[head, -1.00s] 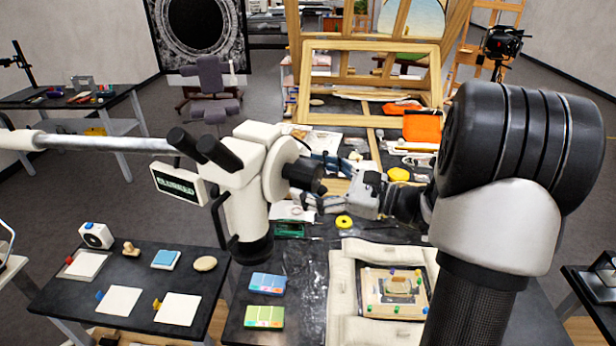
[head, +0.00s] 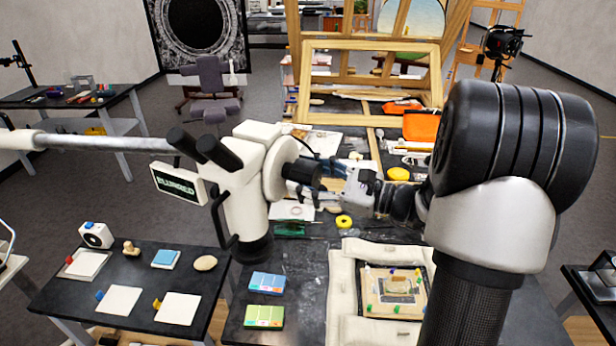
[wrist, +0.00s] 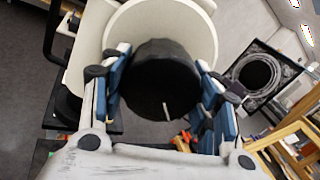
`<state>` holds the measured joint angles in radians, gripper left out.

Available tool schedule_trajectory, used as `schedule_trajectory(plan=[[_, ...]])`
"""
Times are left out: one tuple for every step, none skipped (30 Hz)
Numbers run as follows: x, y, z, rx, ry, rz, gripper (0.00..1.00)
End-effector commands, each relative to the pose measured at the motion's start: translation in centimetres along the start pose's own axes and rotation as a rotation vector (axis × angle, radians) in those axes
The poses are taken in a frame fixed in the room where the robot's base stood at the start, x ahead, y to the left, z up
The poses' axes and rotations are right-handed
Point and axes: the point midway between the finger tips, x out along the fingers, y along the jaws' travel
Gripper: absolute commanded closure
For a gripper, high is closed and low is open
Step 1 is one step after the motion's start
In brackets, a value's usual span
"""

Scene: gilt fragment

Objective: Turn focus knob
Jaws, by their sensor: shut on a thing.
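The white microscope (head: 243,205) hangs from a metal boom over the front table. Its black focus knob (head: 300,171) sticks out to the right from a round white housing. In the wrist view the knob (wrist: 160,85) faces me end-on, with a short pale mark low on its face. My gripper (head: 316,178) reaches in from the right. Its blue-padded fingers lie on both sides of the knob in the wrist view (wrist: 163,82) and are shut on it. A small display (head: 180,184) on the microscope's left shows green text that seems to read "BLURRED".
A framed fragment (head: 394,290) lies between pale padded cushions (head: 345,300) below my arm. Blue and green boxes (head: 266,283) stand to their left. A wooden frame (head: 372,52) stands behind. The left table (head: 135,265) holds several small items.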

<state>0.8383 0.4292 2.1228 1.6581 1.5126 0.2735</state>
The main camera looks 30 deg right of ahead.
Motion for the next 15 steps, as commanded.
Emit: schedule_trajectory(plan=[[0.00, 0.01, 0.00, 0.000, 0.000, 0.000, 0.66], [0.00, 0.01, 0.00, 0.000, 0.000, 0.000, 0.68], [0.00, 0.01, 0.00, 0.000, 0.000, 0.000, 0.68], [0.00, 0.01, 0.01, 0.001, 0.000, 0.000, 0.68], [0.00, 0.01, 0.02, 0.002, 0.000, 0.000, 0.68], [0.00, 0.00, 0.03, 0.006, 0.000, 0.000, 0.68], [0.00, 0.00, 0.05, 0.010, 0.000, 0.001, 0.68], [0.00, -0.01, 0.07, 0.016, 0.000, 0.001, 0.68], [0.00, -0.01, 0.10, 0.027, 0.000, 0.001, 0.68], [0.00, -0.01, 0.13, 0.037, 0.001, 0.001, 0.68], [0.00, -0.02, 0.16, 0.047, 0.001, 0.001, 0.68], [0.00, -0.02, 0.21, 0.065, 0.001, 0.001, 0.68], [0.00, -0.03, 0.25, 0.080, 0.001, 0.001, 0.68], [0.00, -0.03, 0.29, 0.097, 0.001, 0.001, 0.68], [0.00, -0.03, 0.31, 0.121, 0.002, 0.001, 0.68]])
